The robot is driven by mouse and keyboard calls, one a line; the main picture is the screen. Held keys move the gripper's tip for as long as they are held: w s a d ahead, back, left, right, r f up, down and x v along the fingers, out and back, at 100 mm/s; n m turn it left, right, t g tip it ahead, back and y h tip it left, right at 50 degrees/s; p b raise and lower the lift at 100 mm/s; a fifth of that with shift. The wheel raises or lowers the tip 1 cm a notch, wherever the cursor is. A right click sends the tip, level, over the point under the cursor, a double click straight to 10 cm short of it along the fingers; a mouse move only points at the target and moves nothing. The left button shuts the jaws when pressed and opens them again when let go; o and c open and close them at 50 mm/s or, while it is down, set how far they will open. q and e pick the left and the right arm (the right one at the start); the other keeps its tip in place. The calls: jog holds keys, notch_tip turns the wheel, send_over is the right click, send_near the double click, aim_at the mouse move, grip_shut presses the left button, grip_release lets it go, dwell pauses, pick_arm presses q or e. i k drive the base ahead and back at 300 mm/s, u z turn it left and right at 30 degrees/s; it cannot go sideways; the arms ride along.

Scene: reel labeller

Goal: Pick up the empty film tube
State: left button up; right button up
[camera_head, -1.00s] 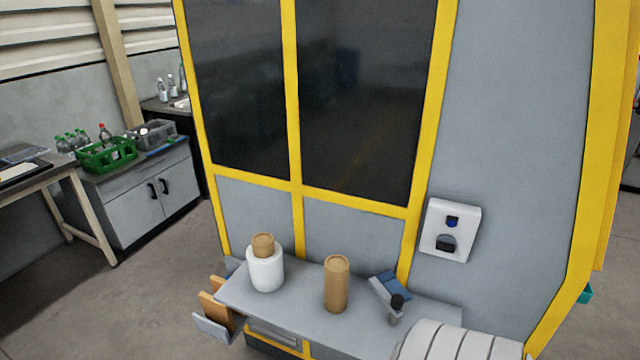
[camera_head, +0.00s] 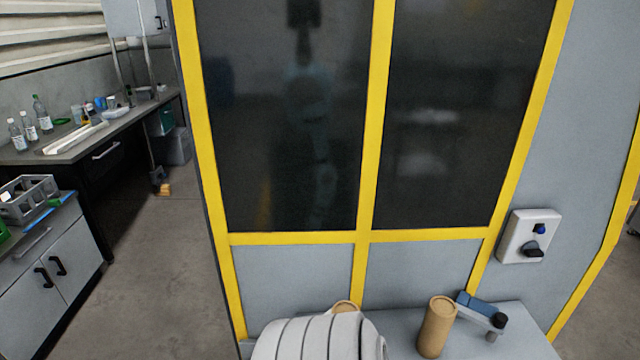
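The brown cardboard tube (camera_head: 437,327) stands upright on the grey shelf (camera_head: 519,345) at the bottom right, bare of any film. The top of a second brown tube (camera_head: 346,306) shows farther left; the rest of it is hidden behind a white ribbed arm part of mine. The white film roll that it stood in is hidden too. Neither of my grippers is in view.
A blue and grey device with a black knob (camera_head: 483,311) sits just right of the tube. A yellow-framed machine with dark windows (camera_head: 290,120) rises behind the shelf. A switch box (camera_head: 528,237) is mounted at the right. Open floor (camera_head: 165,270) lies to the left.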

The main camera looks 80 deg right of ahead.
aim_at(441, 312)
jog(key=u, duration=0.05)
jog(key=i, duration=0.5)
jog(key=z, duration=3.35)
jog(key=i, duration=0.5)
jog(key=z, duration=0.05)
